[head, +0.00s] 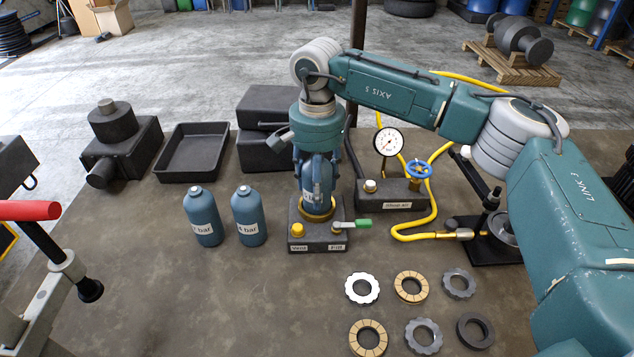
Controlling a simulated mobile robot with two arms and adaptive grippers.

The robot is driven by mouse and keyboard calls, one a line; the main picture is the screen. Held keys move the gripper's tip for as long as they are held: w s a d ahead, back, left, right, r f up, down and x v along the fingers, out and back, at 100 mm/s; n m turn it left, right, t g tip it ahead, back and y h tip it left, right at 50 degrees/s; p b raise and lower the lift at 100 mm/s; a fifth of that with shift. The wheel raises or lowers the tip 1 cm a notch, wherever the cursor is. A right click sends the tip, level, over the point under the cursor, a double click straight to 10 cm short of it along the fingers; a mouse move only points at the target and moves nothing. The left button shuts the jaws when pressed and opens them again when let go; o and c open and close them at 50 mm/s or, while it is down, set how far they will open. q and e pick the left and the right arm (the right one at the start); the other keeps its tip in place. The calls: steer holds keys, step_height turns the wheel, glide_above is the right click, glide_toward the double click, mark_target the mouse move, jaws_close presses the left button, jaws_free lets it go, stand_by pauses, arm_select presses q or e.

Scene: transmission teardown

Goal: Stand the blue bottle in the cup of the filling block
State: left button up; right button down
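The filling block (318,238) is a dark block with labels on its front, a yellow knob and a green-handled valve. A blue bottle (318,188) with a pale label stands upright at its brass cup (317,213), its lower end within the ring. Whether it is fully seated is hidden. My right gripper (317,168) points straight down over the bottle, its fingers close around the upper part, hiding the top. Two other blue bottles with "bar" labels, one at left (202,215) and one nearer the block (248,215), stand on the table. My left gripper is not in view.
A pressure gauge (388,142) on a block with a blue valve wheel (418,169) and yellow hose (433,208) stands right of the filling block. Several rings (411,287) lie in front. A black tray (192,165) is behind the bottles.

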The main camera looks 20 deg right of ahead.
steer(key=shift+r, duration=0.1)
steer(key=c, duration=0.8)
jaws_free()
steer(key=shift+s, duration=0.1)
steer(key=shift+c, duration=0.2)
steer(key=shift+r, duration=0.1)
step_height(320, 180, up, 11)
steer(key=b, duration=0.3)
steer(key=shift+f, duration=0.2)
steer(key=shift+r, duration=0.6)
